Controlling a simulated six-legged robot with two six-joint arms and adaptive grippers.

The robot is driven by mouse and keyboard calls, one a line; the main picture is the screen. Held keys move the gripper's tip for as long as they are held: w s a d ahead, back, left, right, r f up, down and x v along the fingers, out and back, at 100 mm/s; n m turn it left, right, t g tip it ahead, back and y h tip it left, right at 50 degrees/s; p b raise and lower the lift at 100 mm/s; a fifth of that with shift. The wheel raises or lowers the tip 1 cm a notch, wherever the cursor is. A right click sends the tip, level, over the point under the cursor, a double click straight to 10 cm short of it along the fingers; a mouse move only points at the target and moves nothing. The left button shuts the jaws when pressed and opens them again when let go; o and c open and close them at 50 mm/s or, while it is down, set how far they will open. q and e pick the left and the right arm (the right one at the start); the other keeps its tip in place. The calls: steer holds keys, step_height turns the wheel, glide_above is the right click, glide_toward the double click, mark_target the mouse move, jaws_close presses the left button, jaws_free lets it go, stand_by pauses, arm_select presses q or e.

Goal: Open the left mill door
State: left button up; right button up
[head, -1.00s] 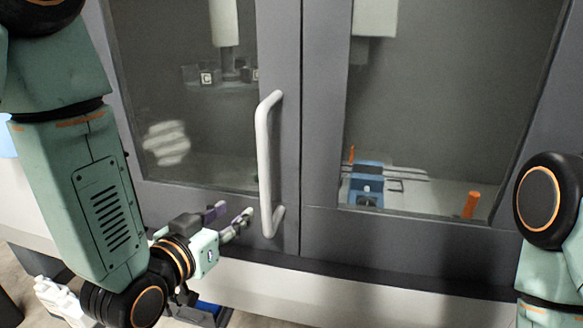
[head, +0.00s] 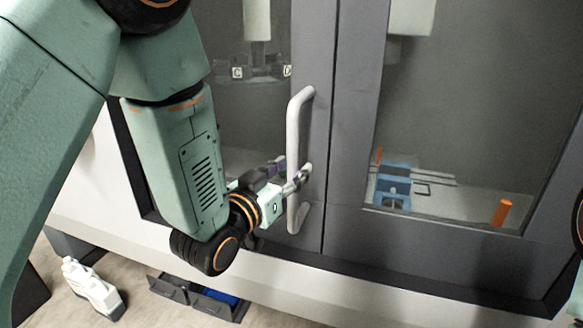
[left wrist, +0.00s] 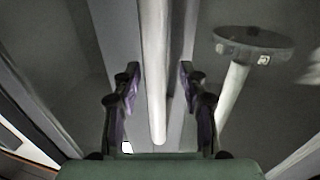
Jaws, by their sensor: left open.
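The left mill door (head: 313,50) is a grey framed door with a dark window, and it looks closed against the right door (head: 350,60). Its white vertical handle (head: 293,125) stands out near the door's right edge. My left gripper (head: 298,172) is open at the lower half of the handle. In the left wrist view the white handle (left wrist: 154,70) runs between the two open fingers of the gripper (left wrist: 158,85), with a gap visible on each side. My right gripper is not in view.
Through the right window a blue vise (head: 393,188) and an orange post (head: 502,212) show inside the machine. On the floor at lower left are a white bottle-like object (head: 92,288) and a dark bin (head: 200,297) with blue contents.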

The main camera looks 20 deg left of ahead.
arm_select(q)
steer(key=shift+w+d, duration=0.2)
steer(key=shift+w, duration=0.15)
steer(key=shift+d, duration=0.1)
steer(key=shift+s+d, duration=0.1)
steer(key=shift+a, duration=0.25)
steer(key=c, duration=0.6)
steer(key=shift+d, duration=0.1)
jaws_close()
